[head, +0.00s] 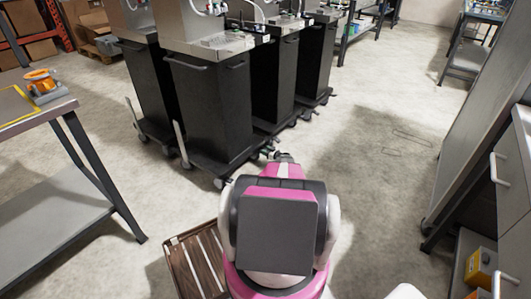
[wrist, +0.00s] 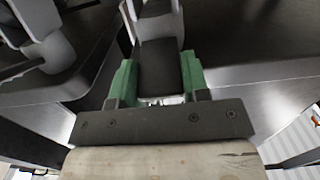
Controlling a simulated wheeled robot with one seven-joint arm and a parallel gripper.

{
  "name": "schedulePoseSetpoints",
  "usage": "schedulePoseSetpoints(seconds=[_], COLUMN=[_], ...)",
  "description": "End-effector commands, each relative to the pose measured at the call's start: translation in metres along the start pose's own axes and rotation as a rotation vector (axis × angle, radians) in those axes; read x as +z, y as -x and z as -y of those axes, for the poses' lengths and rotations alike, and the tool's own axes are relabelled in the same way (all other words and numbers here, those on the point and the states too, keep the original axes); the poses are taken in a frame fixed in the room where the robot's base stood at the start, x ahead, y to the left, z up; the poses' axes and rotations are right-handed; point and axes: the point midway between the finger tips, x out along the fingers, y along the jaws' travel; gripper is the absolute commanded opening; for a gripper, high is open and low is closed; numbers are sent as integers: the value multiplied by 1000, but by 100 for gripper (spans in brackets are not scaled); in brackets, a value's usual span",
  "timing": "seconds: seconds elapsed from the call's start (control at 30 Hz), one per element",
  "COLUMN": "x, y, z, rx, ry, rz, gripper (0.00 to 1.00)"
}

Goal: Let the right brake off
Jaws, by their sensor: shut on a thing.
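Several black dispenser carts (head: 210,105) with steel tops stand in a row on casters in the head view. My gripper (head: 284,157) is low, by the bottom right corner of the front cart. In the wrist view its green fingers (wrist: 158,80) are shut on a dark grey pedal-like piece with lighter edges, which I take for the right brake (wrist: 158,65). Its far end runs out of the top of the picture. Whether the brake is on or off cannot be told. In the head view my arm and the carts hide most of it.
A grey caster-like part (wrist: 45,45) is at the left in the wrist view. A slatted brown wooden piece (head: 197,262) lies beside my base. A grey table (head: 50,190) stands at left, a cabinet (head: 510,175) at right. The floor between is clear.

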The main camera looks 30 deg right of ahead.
Motion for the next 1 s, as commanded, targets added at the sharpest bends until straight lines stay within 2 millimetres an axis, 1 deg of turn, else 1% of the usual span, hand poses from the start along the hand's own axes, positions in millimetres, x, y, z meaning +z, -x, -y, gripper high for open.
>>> schedulePoseSetpoints(seconds=[0.13,0.37,0.4,0.47,0.8,0.93,1.0], x=[-2,-2,-2,-2,-2,-3,-4], y=[0,0,0,0,1,8,15], z=[1,0,0,0,0,0,1], rx=[0,0,0,0,0,1,0], ry=[-1,0,0,0,0,0,0], rz=[47,49,49,49,47,47,47], gripper=[0,0,49,68,68,68,68])
